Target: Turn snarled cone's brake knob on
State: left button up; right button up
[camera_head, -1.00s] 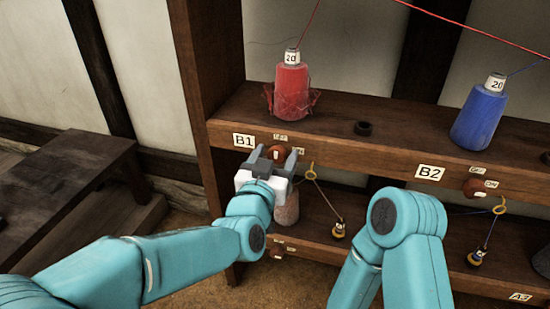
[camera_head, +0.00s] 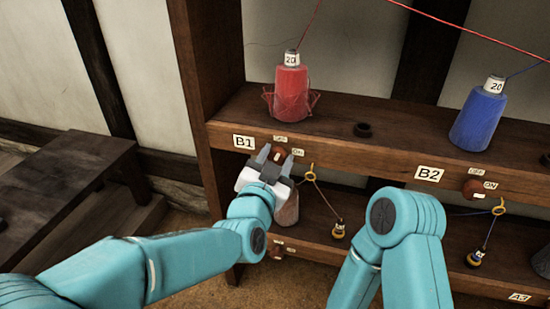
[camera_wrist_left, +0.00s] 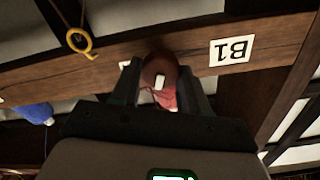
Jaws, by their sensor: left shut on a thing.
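The snarled red cone (camera_head: 290,92), with loose red thread around its base, stands on the upper shelf above the B1 label (camera_head: 243,142). Its round red-brown brake knob (camera_head: 279,151) is on the shelf's front edge, with an OFF label above and an ON label (camera_head: 298,152) to its right. The knob's white mark points roughly up, toward OFF. My left gripper (camera_head: 275,157) is shut on the knob, one finger on either side. The left wrist view is upside down and shows the knob (camera_wrist_left: 158,66) between the fingers. My right gripper is out of view.
A blue cone (camera_head: 479,115) stands at right above the B2 label (camera_head: 429,174) and its own knob (camera_head: 473,188). A yellow ring (camera_head: 310,173) hangs close to the right of my left gripper. A dark bench (camera_head: 65,190) is at left.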

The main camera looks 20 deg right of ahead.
pick_arm(q)
jog(key=m, duration=0.3)
jog(key=shift+m+p, duration=0.3)
jog(key=m, duration=0.3)
jog(key=shift+d+m+p, duration=0.1)
jog(key=shift+m+p, duration=0.2)
jog(key=m, duration=0.3)
jog(key=m+p, duration=0.1)
jog(key=m, duration=0.2)
jog(key=shift+s+f, duration=0.1)
jog(key=shift+f, duration=0.1)
jog(key=shift+m, duration=0.3)
jog(key=o, duration=1)
jog(key=p+v, duration=0.1)
jog(key=v, duration=1.5)
jog(key=shift+p, duration=0.4)
jog(key=shift+a, duration=0.2)
